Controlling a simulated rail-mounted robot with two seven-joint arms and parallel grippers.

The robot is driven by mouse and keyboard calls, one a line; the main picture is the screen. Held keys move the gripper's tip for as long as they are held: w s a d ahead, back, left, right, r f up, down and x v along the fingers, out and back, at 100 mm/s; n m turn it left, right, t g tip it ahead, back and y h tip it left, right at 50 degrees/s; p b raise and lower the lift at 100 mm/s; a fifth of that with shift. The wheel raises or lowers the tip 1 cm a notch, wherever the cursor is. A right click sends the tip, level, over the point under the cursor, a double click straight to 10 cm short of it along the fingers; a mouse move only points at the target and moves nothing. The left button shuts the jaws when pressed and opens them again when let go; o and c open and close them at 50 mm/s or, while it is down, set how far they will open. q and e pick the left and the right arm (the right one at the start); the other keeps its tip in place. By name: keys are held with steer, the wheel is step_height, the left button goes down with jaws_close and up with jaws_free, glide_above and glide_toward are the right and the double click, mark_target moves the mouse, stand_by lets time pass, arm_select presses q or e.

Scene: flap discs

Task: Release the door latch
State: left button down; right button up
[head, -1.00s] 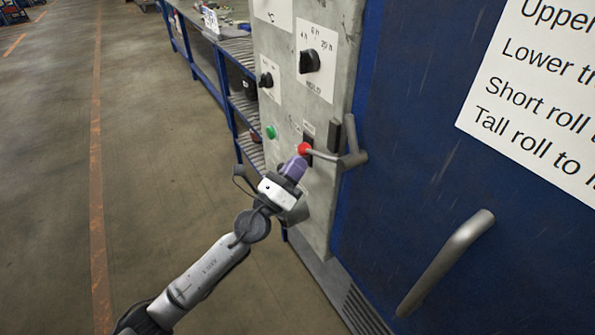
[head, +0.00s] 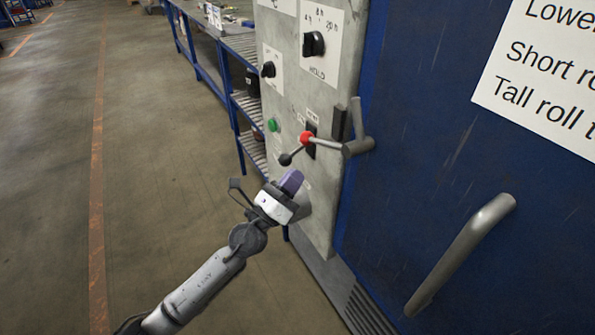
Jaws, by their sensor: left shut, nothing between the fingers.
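The door latch (head: 357,147) is a grey metal bar at the edge of the blue door (head: 420,140). Its arm reaches left across the grey control panel to a red ball knob (head: 305,138). A thin lever with a dark ball end (head: 285,159) shows just below and left of the red knob; I cannot tell whether it joins the latch. My left gripper (head: 291,181), with purple fingers, is shut and empty. It is just below the dark ball, apart from the red knob in the picture. My right gripper is not in view.
The grey panel (head: 322,195) carries black dials (head: 313,44) and a green button (head: 272,125). A grey door handle (head: 460,252) sticks out at lower right. A blue shelf bench (head: 232,90) stands behind the panel. The floor at left is clear.

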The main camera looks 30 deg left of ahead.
arm_select(q)
steer(key=a+b+v, duration=0.1)
steer(key=b+v, duration=0.2)
steer(key=v, duration=0.5)
steer(key=shift+w+f, duration=0.1)
steer(key=shift+f, duration=0.05)
stand_by(0.4)
